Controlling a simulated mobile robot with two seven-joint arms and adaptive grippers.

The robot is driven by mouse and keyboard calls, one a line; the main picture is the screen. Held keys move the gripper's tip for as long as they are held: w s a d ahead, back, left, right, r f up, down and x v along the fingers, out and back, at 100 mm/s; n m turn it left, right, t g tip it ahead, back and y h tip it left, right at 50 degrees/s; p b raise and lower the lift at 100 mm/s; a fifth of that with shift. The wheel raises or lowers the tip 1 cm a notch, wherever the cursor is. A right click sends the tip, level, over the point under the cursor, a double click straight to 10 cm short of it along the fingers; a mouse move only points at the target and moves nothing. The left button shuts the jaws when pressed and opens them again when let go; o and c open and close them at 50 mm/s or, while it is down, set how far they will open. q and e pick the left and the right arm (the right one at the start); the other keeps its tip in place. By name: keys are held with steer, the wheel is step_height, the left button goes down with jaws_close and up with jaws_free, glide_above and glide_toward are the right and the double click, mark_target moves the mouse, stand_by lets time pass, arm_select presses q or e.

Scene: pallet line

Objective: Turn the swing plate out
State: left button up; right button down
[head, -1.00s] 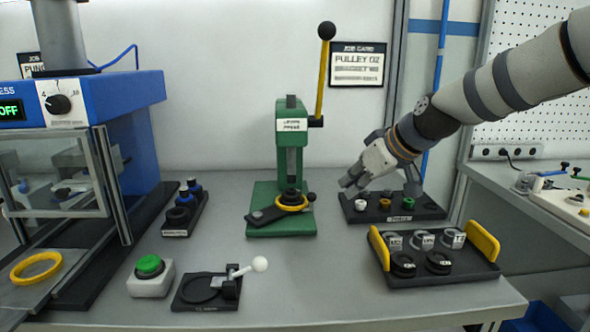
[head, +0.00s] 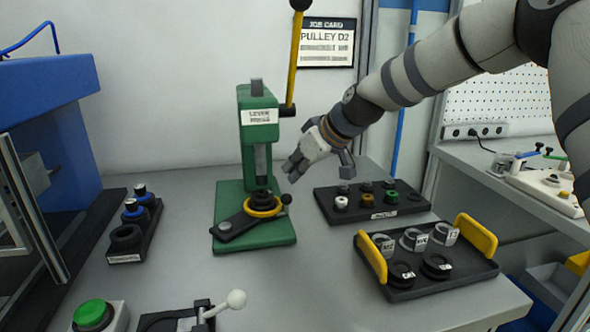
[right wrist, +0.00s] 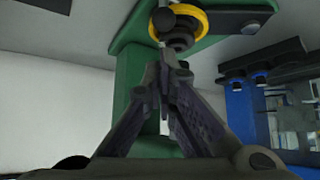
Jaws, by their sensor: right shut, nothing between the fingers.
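The swing plate (head: 238,225) is a dark flat arm on the green base of the lever press (head: 257,130). It carries a yellow ring (head: 262,212) with a dark stepped part (head: 262,198) inside, under the ram. A small dark knob (head: 286,198) sits at the plate's right end. My right gripper (head: 292,170) is shut and empty, above and right of the knob, apart from it. In the right wrist view the closed fingertips (right wrist: 163,68) point toward the yellow ring (right wrist: 190,14) and the dark knob (right wrist: 164,20). My left gripper is not in view.
A black rack with small coloured parts (head: 372,212) stands right of the press. A black tray with yellow handles (head: 440,285) is nearer. The press's yellow lever (head: 293,60) rises beside my arm. A rack (head: 140,240) and green button (head: 93,314) are left.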

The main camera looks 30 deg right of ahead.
steer(key=b+x, duration=0.1)
steer(key=x, duration=0.4)
steer(key=shift+f, duration=0.45)
steer(key=shift+w+a+f, duration=0.15)
steer(key=shift+w+f, duration=0.1)
steer(key=shift+w, duration=0.2)
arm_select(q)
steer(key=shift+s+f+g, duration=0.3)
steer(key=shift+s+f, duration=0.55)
arm_select(e)
steer(key=shift+r, duration=0.1)
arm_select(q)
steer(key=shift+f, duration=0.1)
